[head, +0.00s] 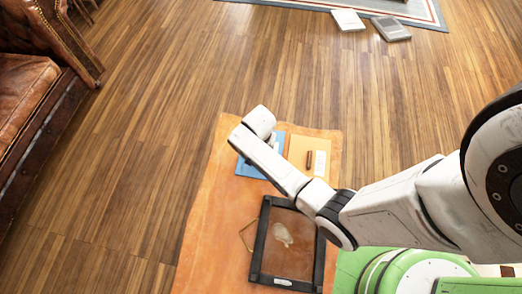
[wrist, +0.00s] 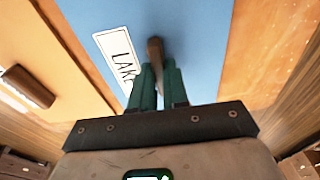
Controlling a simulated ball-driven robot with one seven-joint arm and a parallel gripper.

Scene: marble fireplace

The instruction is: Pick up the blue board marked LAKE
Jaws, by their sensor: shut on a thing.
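The blue board (wrist: 210,35) fills the upper middle of the wrist view. It has a white label (wrist: 115,55) reading LAK, the rest hidden behind my fingers, and a brown knob (wrist: 155,48). My gripper (wrist: 157,75) has its green fingers shut on that knob. In the head view the blue board (head: 246,169) shows at both sides of my arm, which hides its middle and my fingers. I cannot tell whether the board is clear of the mat.
An orange mat (head: 210,240) lies under the boards. A yellow-orange board (head: 299,146) with a brown knob is to the right. A dark-framed panel (head: 290,240) lies nearer. A leather armchair (head: 25,90) stands at left. Open wood floor surrounds the mat's left and far sides.

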